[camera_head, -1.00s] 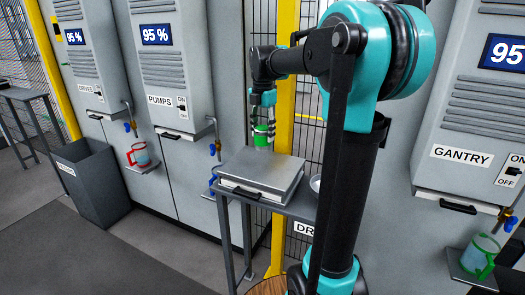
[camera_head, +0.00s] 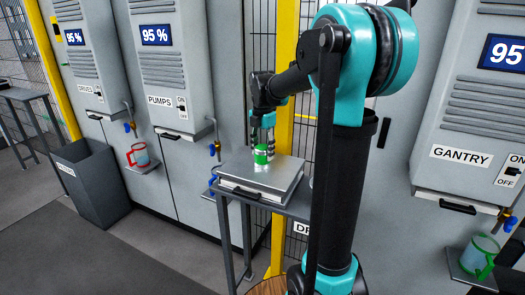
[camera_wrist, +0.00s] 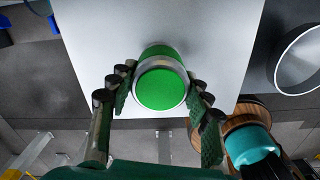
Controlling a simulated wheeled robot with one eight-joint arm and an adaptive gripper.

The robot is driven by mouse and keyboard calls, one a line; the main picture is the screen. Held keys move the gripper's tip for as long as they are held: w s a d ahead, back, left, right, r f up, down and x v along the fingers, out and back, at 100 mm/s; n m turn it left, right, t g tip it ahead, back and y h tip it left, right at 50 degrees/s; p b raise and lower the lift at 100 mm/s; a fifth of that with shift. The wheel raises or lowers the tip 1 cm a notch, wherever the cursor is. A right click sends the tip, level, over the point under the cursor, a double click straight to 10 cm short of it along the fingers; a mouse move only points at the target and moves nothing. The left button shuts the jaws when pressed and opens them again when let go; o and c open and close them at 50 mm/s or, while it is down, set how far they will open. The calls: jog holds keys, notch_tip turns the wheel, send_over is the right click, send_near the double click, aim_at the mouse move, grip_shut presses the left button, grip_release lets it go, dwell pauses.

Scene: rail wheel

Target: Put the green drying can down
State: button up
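The green drying can (camera_head: 261,154) is upright between the fingers of my gripper (camera_head: 264,146), over the rear left part of the grey metal box top (camera_head: 268,178). In the wrist view, the can (camera_wrist: 161,88) shows its bright green round end and a pale metal rim. The fingers of my gripper (camera_wrist: 160,78) sit close against both its sides, shut on it. The pale box top (camera_wrist: 90,30) lies right beneath it. I cannot tell whether the can's bottom touches the box top.
The box stands on a narrow grey table (camera_head: 297,207). A round metal dish (camera_wrist: 301,62) is beside the box, mostly hidden by my arm in the head view. A grey bin (camera_head: 93,185), a red-handled jug (camera_head: 139,156) and a green-handled jug (camera_head: 480,255) stand apart.

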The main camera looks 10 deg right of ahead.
aim_at(263, 147)
jog(key=o, duration=0.5)
jog(key=shift+c, duration=0.2)
jog(key=shift+r, duration=0.1)
notch_tip(263, 147, up, 12)
dwell(0.3)
